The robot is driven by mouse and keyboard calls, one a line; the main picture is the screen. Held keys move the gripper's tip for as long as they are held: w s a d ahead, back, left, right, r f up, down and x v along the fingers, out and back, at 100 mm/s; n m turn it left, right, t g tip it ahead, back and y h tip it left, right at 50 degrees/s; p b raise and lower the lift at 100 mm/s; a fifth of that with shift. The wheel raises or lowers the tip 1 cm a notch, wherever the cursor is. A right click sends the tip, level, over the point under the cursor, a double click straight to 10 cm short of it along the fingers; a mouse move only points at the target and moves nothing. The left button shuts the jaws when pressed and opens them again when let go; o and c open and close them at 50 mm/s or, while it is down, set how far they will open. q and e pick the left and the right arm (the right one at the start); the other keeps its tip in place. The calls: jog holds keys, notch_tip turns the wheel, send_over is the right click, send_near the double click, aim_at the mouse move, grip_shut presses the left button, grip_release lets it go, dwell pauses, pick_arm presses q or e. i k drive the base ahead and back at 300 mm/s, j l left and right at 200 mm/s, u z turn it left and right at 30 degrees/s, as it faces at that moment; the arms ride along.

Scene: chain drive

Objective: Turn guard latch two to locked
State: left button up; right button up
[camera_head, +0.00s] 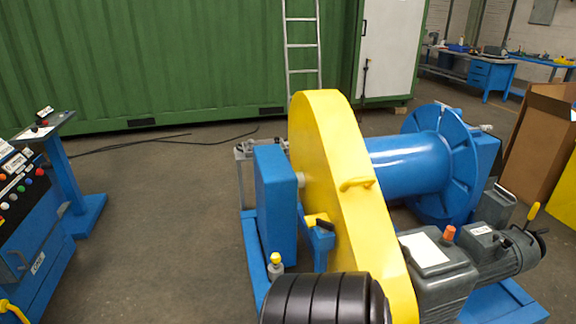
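The tall yellow chain guard (348,190) stands in the middle of the head view and curves down toward the front. A yellow handle (357,184) sits on its near face. A small black lever (325,225) shows at the guard's lower left edge, beside a yellow block (315,218) and above a blue bracket (322,246). I cannot tell whether this is latch two, and no latch label is readable. Neither gripper shows. A dark ribbed body at the bottom middle hides the guard's lower left part.
A blue drum (408,164) with a flange stands right of the guard. A grey motor (498,250) and gearbox (436,268) are at lower right. A yellow-capped bottle (275,266) stands left of the guard. A control console (28,240) is far left. The floor between is clear, with a cable behind.

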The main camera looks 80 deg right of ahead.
aim_at(325, 226)
jog(key=i+j+z, duration=0.2)
jog(key=i, duration=0.3)
jog(key=i+j+z, duration=0.25)
jog(key=i, duration=0.2)
jog(key=i+l+z, duration=0.15)
jog(key=i+z, duration=0.15)
jog(key=z, duration=0.15)
jog(key=i+z, duration=0.25)
jog(key=z, duration=0.2)
jog(key=i+z, duration=0.4)
jog(key=i+j+z, duration=0.2)
jog(key=z, duration=0.25)
